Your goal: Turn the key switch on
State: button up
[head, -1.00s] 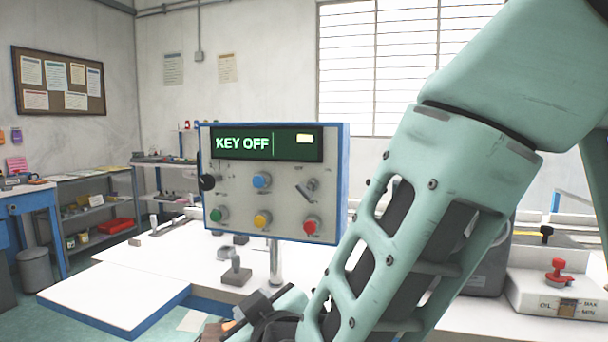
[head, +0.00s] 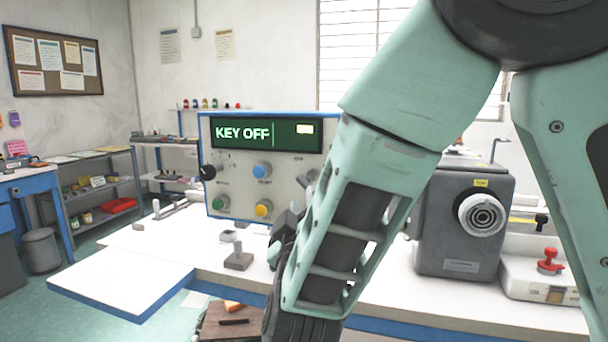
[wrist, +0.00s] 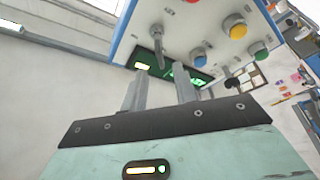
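The control box (head: 207,150) has a dark green display (head: 242,134) reading "KEY OFF" with a lit yellow block. The key switch (wrist: 157,36) shows in the wrist view as a grey metal stem with a slim key on its panel. In the head view my arm hides most of it. My gripper (wrist: 162,73) has its two grey fingers apart, with a gap between them. The key's end appears in line with this gap, just beyond the fingertips; I cannot tell whether they touch. In the head view the gripper (head: 286,222) is partly hidden beside the box's lower right.
Blue (head: 262,170), yellow (head: 264,208) and green (head: 221,203) controls and a black knob (head: 208,172) sit on the panel. A red button (wrist: 192,1) is at the wrist view's top edge. A grey machine (head: 450,235) stands right on the white table (head: 130,280).

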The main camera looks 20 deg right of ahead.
aim_at(304, 179)
jog(key=p+x, duration=0.1)
jog(key=x, duration=0.8)
grip_shut()
